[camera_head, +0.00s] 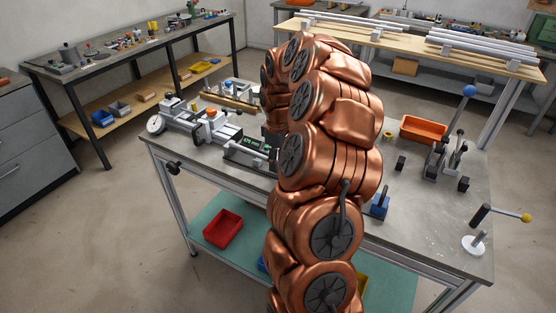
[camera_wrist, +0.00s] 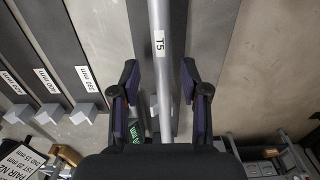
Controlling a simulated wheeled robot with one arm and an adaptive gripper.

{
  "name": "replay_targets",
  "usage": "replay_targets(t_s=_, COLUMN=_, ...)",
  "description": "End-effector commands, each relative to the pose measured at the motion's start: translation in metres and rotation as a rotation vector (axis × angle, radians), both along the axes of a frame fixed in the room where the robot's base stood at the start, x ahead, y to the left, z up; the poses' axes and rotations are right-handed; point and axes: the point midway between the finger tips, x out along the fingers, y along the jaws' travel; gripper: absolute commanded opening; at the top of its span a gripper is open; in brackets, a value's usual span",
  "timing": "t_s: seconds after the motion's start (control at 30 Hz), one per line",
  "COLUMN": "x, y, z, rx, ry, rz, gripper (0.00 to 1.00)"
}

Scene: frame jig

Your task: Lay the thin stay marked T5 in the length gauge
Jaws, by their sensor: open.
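The thin stay marked T5 (camera_wrist: 159,42) is a pale grey rod with a white label, running lengthwise through the top middle of the wrist view. My gripper (camera_wrist: 160,85) is open, with one dark finger on each side of the stay and a gap to it on both sides. A dark strip lies along and below the stay; I cannot tell if the stay rests on it. In the head view a device with a green display (camera_head: 253,142), likely the length gauge, is partly behind my copper arm. Its green display also shows in the wrist view (camera_wrist: 138,134). My gripper is hidden in the head view.
Dark bars with white millimetre labels (camera_wrist: 83,76) and light end blocks lie left of the stay. The bench top (camera_head: 440,215) has an orange bin (camera_head: 424,130) and upright levers (camera_head: 457,150) on the right. A back table (camera_head: 395,45) holds several pale rods (camera_head: 480,45).

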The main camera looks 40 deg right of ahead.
Motion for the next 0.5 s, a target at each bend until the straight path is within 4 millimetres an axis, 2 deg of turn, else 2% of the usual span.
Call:
replay_targets(t_s=0.27, x=0.001, y=-0.001, z=0.006, rx=-0.002, ry=-0.003, rz=-0.001, gripper=0.45)
replay_targets(t_s=0.37, x=0.001, y=-0.001, z=0.017, rx=-0.004, ry=-0.005, rz=-0.001, gripper=0.45)
replay_targets(t_s=0.5, x=0.002, y=-0.001, z=0.041, rx=-0.005, ry=-0.008, rz=-0.001, gripper=0.45)
